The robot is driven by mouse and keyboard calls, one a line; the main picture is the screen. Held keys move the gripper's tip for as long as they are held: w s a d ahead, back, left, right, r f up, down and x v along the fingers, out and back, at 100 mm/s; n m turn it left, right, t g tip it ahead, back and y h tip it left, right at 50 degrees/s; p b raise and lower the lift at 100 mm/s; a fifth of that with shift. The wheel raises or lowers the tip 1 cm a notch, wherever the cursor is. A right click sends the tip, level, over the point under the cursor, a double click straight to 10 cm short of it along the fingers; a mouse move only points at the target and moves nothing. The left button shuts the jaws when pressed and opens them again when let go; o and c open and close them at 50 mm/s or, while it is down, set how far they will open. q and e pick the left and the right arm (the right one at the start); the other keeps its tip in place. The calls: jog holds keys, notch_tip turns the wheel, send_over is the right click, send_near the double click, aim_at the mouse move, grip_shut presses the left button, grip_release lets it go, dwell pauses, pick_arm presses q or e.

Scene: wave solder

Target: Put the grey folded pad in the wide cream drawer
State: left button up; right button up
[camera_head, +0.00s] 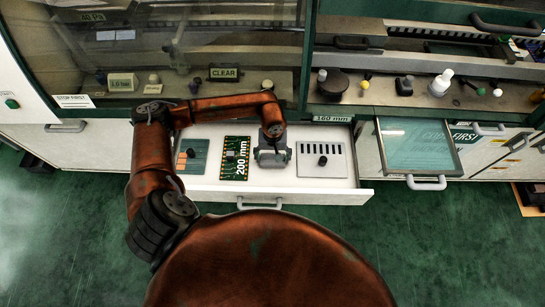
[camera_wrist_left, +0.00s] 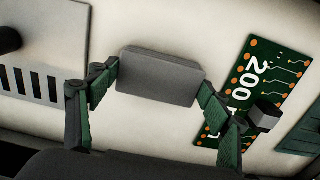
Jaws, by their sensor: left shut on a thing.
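The wide cream drawer (camera_head: 335,197) is pulled open below the cabinet in the head view. My left gripper (camera_head: 272,147) reaches down over its middle, between the green 200 mm board and the slotted plate. The left wrist view shows the grey folded pad (camera_wrist_left: 160,78) between the two fingertips (camera_wrist_left: 158,84), which are shut on its ends. The pad is over the pale drawer floor (camera_wrist_left: 160,130); whether it touches the floor I cannot tell. In the head view the pad is mostly hidden by the gripper. My right gripper is not in view.
In the drawer lie a grey-green card (camera_head: 191,157), the green 200 mm board (camera_head: 235,158) and a slotted plate (camera_head: 321,160) with a black knob. A glass-topped drawer (camera_head: 420,147) stands out at the right. Cabinet shelves with small items are behind.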

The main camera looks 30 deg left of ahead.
aim_at(273, 159)
pick_arm(q)
jog(key=o, duration=1.2)
jog(key=shift+r, duration=0.1)
notch_tip(273, 159, up, 12)
jog(key=shift+f, duration=0.1)
